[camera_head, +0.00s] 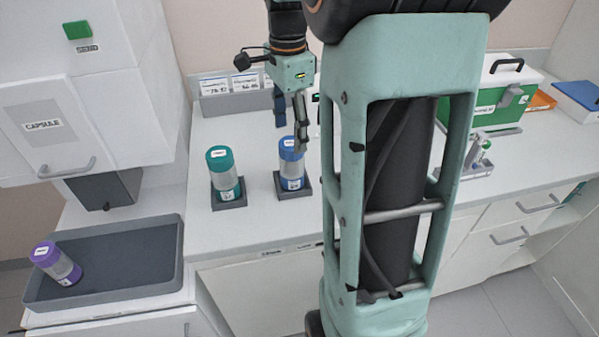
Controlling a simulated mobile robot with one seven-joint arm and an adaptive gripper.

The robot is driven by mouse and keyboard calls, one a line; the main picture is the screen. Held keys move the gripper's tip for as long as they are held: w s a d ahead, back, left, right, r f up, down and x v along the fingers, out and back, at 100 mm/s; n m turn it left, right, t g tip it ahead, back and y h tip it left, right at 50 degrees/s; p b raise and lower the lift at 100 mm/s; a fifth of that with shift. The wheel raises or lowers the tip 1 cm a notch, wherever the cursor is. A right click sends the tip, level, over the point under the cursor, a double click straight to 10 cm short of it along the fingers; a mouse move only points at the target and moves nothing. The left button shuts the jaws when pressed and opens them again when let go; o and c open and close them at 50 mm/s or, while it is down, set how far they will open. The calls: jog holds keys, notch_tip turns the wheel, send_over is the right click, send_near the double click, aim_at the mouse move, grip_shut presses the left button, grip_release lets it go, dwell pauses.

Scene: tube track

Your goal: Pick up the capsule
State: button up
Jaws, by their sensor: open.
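Three capsules with clear bodies and coloured caps are in view. The blue-capped capsule (291,168) stands upright in a dark square holder (305,188) on the counter. The teal-capped capsule (223,172) stands in another holder (234,203) to its left. The purple-capped capsule (56,262) leans or lies tilted at the left end of a grey tray (130,284). My gripper (291,138) points down with its fingers apart, at the blue cap. One finger overlaps the cap's right side; I cannot tell whether it touches.
A white cabinet labelled CAPSULE (45,127) is at the left, above the tray. A rack with label cards (233,101) stands at the back wall. A green and white case (497,103) and a small grey device (474,163) sit at the right.

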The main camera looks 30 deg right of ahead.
aim_at(292, 165)
notch_tip(292, 165, down, 11)
jog(key=shift+w+d+r, duration=0.1)
jog(key=shift+w+d, duration=0.05)
dwell(0.4)
jog(key=c, duration=1.5)
jog(key=shift+r, duration=0.15)
